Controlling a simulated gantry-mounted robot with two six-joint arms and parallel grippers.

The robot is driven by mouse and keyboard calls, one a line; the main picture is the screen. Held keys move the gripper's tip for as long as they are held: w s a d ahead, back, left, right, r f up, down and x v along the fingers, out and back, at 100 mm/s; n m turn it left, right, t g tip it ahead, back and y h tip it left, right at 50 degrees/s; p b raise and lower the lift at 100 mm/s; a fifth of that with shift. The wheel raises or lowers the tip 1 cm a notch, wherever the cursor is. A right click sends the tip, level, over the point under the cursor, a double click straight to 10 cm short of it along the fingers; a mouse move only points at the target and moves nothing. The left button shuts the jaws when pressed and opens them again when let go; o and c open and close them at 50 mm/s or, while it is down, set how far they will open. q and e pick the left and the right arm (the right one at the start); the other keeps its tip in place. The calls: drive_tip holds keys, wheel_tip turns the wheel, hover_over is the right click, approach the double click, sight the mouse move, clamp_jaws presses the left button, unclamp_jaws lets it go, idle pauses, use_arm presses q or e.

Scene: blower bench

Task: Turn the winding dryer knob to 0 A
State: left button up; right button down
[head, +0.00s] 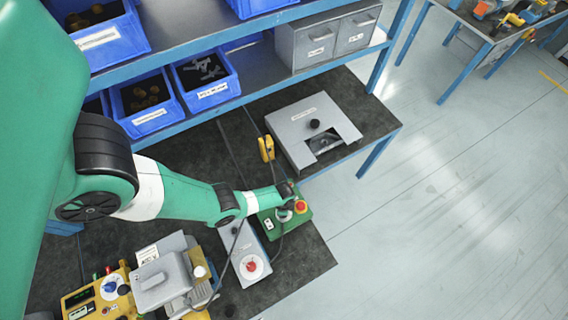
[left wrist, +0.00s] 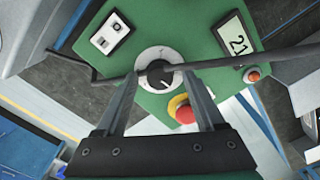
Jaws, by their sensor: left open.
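The winding dryer is a green box (head: 291,225) on the dark bench in the head view. In the left wrist view its green panel (left wrist: 195,27) carries a black knob (left wrist: 160,74) on a white dial, a display (left wrist: 236,42) seeming to read 2.1, a white switch (left wrist: 111,33) and a red-and-yellow stop button (left wrist: 181,109). My left gripper (left wrist: 161,78) is open, with one fingertip on each side of the knob; whether they touch it is unclear. In the head view my left gripper (head: 286,192) hides part of the panel. My right gripper is in neither view.
A dark cable (left wrist: 245,61) crosses the wrist view close to the knob. A grey box (head: 240,240) with a red knob stands beside the dryer. A yellow device (head: 90,295) is at lower left, and a grey case (head: 290,120) lies farther back.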

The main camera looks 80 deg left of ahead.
use_arm(q)
drive_tip(key=shift+c, duration=0.3)
clamp_jaws()
